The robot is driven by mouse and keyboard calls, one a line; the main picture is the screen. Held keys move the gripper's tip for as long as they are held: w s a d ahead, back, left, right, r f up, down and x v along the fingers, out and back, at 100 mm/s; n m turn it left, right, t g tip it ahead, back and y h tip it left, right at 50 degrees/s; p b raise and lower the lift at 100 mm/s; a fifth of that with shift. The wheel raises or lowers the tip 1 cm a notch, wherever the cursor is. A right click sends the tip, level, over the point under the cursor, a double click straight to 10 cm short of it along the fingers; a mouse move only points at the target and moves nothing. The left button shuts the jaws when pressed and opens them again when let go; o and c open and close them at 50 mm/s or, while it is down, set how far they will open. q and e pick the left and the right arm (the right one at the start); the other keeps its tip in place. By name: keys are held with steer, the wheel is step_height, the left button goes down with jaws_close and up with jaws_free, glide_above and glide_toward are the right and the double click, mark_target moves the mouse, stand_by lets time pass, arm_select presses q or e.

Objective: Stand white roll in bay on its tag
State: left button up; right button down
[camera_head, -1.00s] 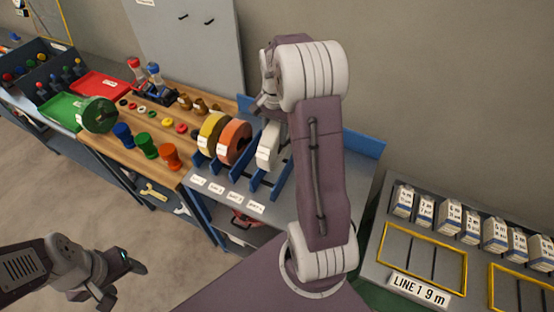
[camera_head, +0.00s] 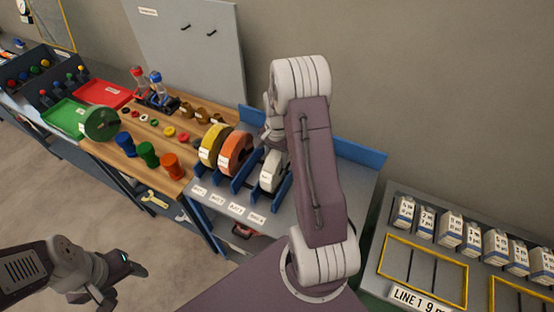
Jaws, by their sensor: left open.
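The white roll (camera_head: 271,170) stands upright between blue dividers in the right part of the bay rack (camera_head: 281,214), with a small tag on its front. The yellow roll (camera_head: 211,146) and orange roll (camera_head: 236,153) stand in bays to its left. White tags (camera_head: 236,209) line the rack's front edge. My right gripper (camera_head: 273,125) is just above and behind the white roll, largely hidden by my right arm; its fingers cannot be made out. My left gripper (camera_head: 122,280) is open and empty at lower left, away from the rack, over the floor.
A green roll (camera_head: 101,124) stands at the left of the wooden bench, near the green tray (camera_head: 66,118) and red tray (camera_head: 103,92). Coloured spools (camera_head: 147,155) line the bench front. White boxes (camera_head: 450,229) stand on a grey table at right.

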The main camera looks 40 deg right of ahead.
steer(key=shift+s+a+f, duration=0.1)
steer(key=shift+f, duration=0.5)
steer(key=c, duration=0.9)
jaws_free()
steer(key=shift+o, duration=0.3)
steer(key=shift+r, duration=0.2)
